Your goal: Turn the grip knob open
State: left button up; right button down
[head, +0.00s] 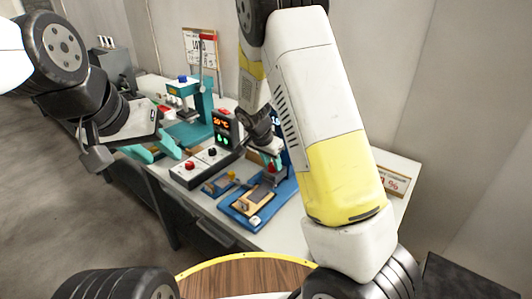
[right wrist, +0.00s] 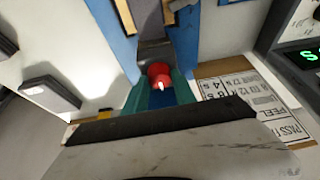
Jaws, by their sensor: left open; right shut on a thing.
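The grip knob (right wrist: 159,73) is red, with a white mark on it, and sits at the end of a grey metal part on a blue stand (right wrist: 185,45). My right gripper (right wrist: 160,92) has its teal fingers on either side of the knob and is shut on it. In the head view, the blue base (head: 238,212) of this stand is on the bench, and my right arm hides much of the stand. My left gripper (head: 154,150) is open and empty, with teal fingers, off the left part of the bench.
A control box (head: 205,168) with red and black knobs and a unit with a lit display (head: 226,124) stand left of the blue stand. A teal press (head: 207,104) is further back. A printed card (right wrist: 245,105) lies beside the stand. A round wooden top (head: 240,277) is in front.

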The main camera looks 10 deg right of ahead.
jog(key=n+y, duration=0.1)
jog(key=n, duration=0.1)
jog(key=n+t, duration=0.1)
jog(key=n, duration=0.2)
jog(key=shift+d+r+y, duration=0.1)
jog(key=shift+d+y, duration=0.1)
jog(key=shift+y, duration=0.2)
jog(key=shift+n+y, duration=0.7)
jog(key=shift+n, duration=1.1)
jog(key=c, duration=1)
grip_release()
jog(key=shift+v, duration=3.85)
jog(key=shift+s+r, duration=0.1)
